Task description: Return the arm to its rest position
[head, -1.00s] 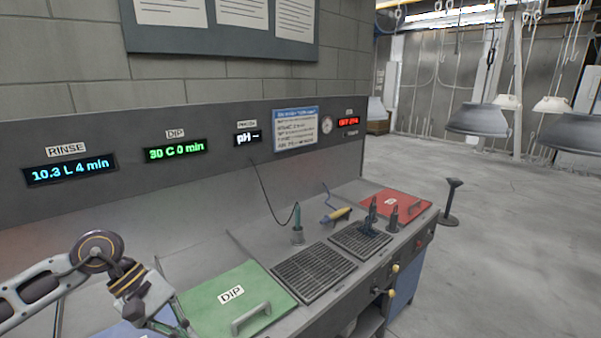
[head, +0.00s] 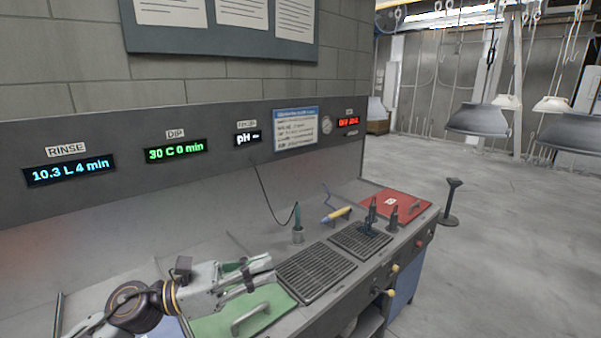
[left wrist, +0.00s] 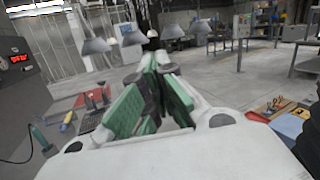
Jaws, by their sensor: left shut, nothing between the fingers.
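My left arm comes in from the lower left in the head view. Its gripper (head: 266,272) points right, over the green DIP lid (head: 243,312), and hides part of that lid. I cannot tell how far above the lid it is. In the left wrist view the green-padded fingers of the left gripper (left wrist: 152,70) are close together and hold nothing. My right gripper is in neither view.
The bench carries two dark grates (head: 313,273), a probe in a holder (head: 298,232), a yellow-handled tool (head: 336,215), dark upright tools (head: 372,215) and a red lid (head: 397,203). Grey hoods (head: 477,118) hang at right. The floor beyond (head: 500,230) is mostly clear.

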